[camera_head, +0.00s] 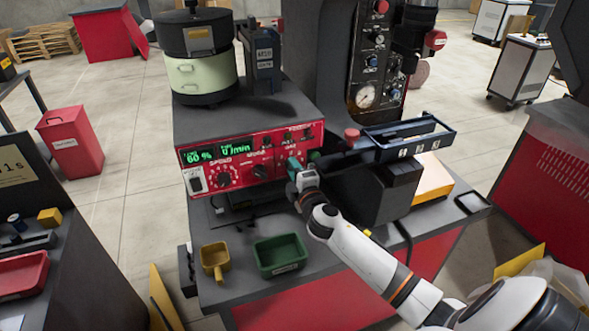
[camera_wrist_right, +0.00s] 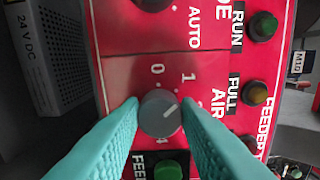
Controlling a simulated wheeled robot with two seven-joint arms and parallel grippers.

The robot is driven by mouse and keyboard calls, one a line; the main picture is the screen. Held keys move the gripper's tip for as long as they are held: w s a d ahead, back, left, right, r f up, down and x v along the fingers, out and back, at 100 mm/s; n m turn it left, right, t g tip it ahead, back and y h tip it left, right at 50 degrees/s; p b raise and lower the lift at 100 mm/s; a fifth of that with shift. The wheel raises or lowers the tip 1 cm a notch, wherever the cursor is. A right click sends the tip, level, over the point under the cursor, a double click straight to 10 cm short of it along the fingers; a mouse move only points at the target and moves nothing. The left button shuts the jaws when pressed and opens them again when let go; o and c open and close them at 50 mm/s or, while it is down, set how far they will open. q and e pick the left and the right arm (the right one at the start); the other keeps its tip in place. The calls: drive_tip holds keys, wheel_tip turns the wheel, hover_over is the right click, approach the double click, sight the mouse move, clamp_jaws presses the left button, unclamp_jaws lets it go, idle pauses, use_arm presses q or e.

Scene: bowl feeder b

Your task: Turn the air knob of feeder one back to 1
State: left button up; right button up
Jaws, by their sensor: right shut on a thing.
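The red feeder control panel (camera_head: 235,160) stands at the front of the dark bench, with green displays reading 60 % and 0 /min. My right gripper (camera_head: 293,163) is at the panel's right part and hides the knob in the head view. In the right wrist view, the grey air knob (camera_wrist_right: 158,115) sits between my teal fingers, which are shut on its sides. Its white pointer line aims up and right, between the printed 1 (camera_wrist_right: 188,77) and the partly hidden mark after it. The 0 and the 4 also show. My left gripper is out of view.
A green lamp (camera_wrist_right: 263,26) and an amber lamp (camera_wrist_right: 257,93) are close to the right finger. In the head view, a green tray (camera_head: 281,256) and a yellow scoop (camera_head: 214,258) lie below the panel.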

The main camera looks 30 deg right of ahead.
drive_tip(key=shift+n, duration=0.4)
drive_tip(key=o, duration=1)
drive_tip(key=b+v, duration=0.2)
drive_tip(key=v, duration=1)
drive_tip(key=shift+f, duration=0.1)
